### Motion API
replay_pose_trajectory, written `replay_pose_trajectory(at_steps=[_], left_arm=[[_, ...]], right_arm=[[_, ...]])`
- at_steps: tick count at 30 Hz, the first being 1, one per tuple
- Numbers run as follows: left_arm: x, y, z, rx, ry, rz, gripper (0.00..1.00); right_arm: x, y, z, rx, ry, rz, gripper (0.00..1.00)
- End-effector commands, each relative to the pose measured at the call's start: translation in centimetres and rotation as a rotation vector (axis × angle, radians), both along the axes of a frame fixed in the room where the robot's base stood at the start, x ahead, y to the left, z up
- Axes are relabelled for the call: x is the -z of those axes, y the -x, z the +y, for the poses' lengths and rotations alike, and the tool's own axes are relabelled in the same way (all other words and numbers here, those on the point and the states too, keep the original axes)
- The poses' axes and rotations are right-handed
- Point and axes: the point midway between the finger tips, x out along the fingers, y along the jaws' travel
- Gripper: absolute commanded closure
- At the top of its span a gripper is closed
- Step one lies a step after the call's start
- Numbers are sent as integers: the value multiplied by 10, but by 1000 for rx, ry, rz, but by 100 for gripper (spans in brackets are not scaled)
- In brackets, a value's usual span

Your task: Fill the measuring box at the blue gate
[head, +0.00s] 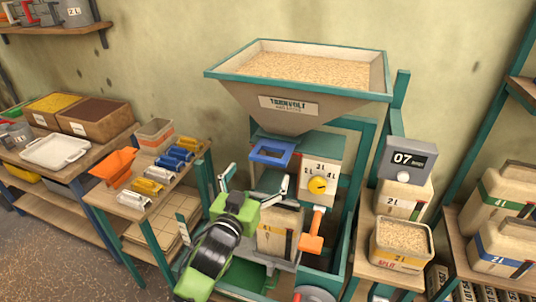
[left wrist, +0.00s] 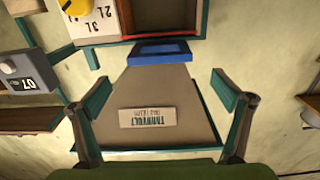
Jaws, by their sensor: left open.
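The blue gate (head: 271,152) is a blue frame under the funnel of the grain-filled hopper (head: 292,122). It shows above the hopper label in the left wrist view (left wrist: 160,52). A dial panel (head: 320,170) with a yellow knob (head: 318,185) and an orange lever (head: 313,232) are right of the gate. My left gripper (head: 256,180) is open and empty, its fingers spread in front of the machine just below the gate. My right gripper is not in view.
A display reading 07 (head: 408,160) and a grain-filled box (head: 402,255) stand at right. More boxes (head: 500,245) fill the right shelf.

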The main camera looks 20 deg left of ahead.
Motion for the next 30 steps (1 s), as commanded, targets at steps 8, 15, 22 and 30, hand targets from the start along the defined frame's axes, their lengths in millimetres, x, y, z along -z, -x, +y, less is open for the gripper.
replay_pose_trajectory(at_steps=[8,15,22,30], left_arm=[[-2,-50,-2,0,0,0,7],[-1,-72,-3,0,1,0,7],[0,-77,-3,0,1,0,7],[1,-77,-3,0,1,0,36]], right_arm=[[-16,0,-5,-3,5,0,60],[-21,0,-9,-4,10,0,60],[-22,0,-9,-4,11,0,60],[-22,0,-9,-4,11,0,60]])
